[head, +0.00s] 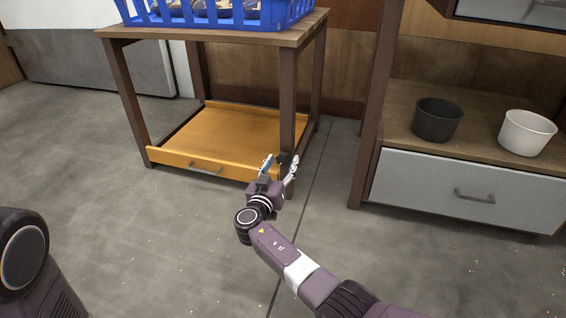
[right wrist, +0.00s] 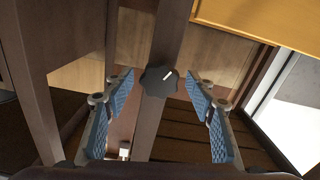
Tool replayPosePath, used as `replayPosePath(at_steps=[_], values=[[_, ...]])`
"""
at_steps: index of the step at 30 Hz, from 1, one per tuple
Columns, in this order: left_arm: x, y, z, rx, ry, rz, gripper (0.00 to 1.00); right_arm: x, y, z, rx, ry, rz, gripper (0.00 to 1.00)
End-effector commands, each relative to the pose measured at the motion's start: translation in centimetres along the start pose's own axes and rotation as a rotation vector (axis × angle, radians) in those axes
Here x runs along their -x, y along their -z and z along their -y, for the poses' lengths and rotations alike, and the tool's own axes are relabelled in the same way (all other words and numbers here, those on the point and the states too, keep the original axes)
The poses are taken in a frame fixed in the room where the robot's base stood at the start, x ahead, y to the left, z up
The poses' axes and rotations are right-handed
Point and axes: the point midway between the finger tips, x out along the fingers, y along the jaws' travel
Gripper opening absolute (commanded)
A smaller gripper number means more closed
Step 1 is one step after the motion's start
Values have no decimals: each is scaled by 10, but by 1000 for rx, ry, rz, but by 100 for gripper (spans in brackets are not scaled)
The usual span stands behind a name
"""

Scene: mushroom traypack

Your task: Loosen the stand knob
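The stand knob (right wrist: 158,81) is a dark, lobed knob with a white mark, on the front of a brown wooden leg (right wrist: 167,40) in the right wrist view. The stand (head: 115,85) is a brown wooden table with a low orange drawer (head: 180,162) in the head view. My right gripper (head: 280,161) is at its front right leg. It is open, with one blue-padded finger on each side of the knob and visible gaps between. In the head view the gripper hides most of the knob area. My left gripper is out of view.
A blue crate (head: 215,18) sits on the stand's top. To the right, a shelf unit with a grey drawer (head: 425,186) holds a black pot (head: 437,121) and a white pot (head: 527,133). Open grey floor (head: 150,235) lies in front.

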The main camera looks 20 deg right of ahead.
Motion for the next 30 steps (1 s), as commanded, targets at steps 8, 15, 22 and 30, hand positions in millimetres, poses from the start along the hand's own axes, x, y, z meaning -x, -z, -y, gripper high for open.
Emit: replayPosePath(at_steps=[8, 15, 22, 30], values=[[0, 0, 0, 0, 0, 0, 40, 0, 0, 0, 0, 0, 0, 19], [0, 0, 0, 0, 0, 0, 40, 0, 0, 0, 6, 0, 0, 9], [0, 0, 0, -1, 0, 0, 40, -1, 0, -1, 68, 0, -1, 9], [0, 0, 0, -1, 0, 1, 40, -1, 0, -1, 262, -1, 0, 9]])
